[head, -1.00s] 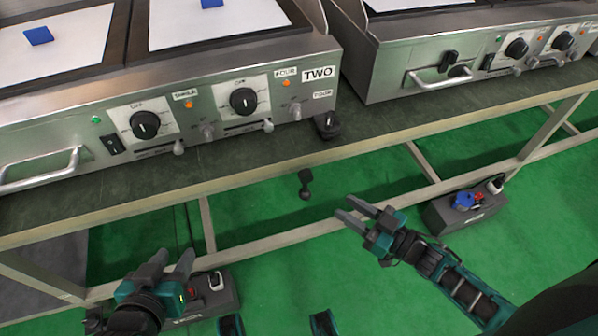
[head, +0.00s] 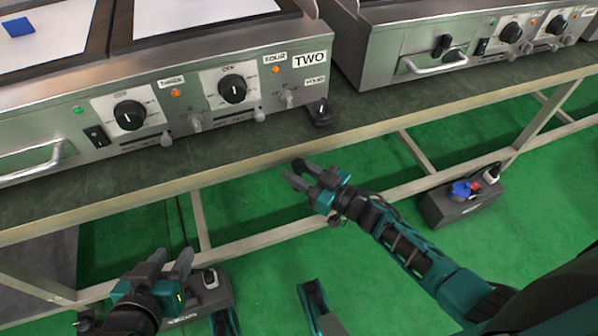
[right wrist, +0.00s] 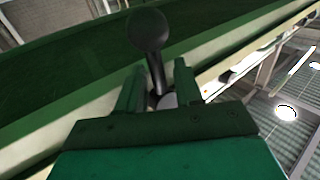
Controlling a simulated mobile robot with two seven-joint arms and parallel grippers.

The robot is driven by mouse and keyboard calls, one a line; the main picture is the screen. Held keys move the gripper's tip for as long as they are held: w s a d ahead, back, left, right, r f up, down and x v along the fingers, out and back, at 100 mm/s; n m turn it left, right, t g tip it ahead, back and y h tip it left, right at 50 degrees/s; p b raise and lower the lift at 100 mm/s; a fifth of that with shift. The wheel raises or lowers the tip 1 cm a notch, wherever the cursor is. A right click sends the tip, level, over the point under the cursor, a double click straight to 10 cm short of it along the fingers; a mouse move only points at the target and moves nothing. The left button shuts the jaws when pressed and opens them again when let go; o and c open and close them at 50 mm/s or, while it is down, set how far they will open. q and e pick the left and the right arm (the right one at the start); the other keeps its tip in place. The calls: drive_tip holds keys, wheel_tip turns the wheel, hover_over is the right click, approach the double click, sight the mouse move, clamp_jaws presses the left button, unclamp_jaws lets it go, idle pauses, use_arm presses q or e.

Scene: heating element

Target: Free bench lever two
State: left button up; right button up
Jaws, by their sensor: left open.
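A black lever with a round knob (right wrist: 148,28) and a thin stem shows in the right wrist view, by the bench edge. Its stem passes between the two fingers of my right gripper (right wrist: 157,88), which stand apart with gaps on both sides. In the head view my right gripper (head: 292,174) is just below the bench's front edge, under the label TWO (head: 310,60), and largely hides the lever. A black clamp-like piece (head: 322,114) sits on the bench top above it. My left gripper (head: 170,262) is open and empty, low at the left.
The bench (head: 240,147) carries a griddle unit (head: 170,75) with dials and switches, and a second unit (head: 450,60) to the right. Bench frame bars run below. A grey socket box (head: 455,208) lies on the green floor; another (head: 215,290) is beside my left gripper.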

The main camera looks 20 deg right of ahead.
use_arm(q)
drive_tip(key=shift+w, duration=0.1)
use_arm(e)
clamp_jaws()
use_arm(q)
drive_tip(key=shift+a, duration=0.1)
idle(0.3)
drive_tip(key=shift+r, duration=0.2)
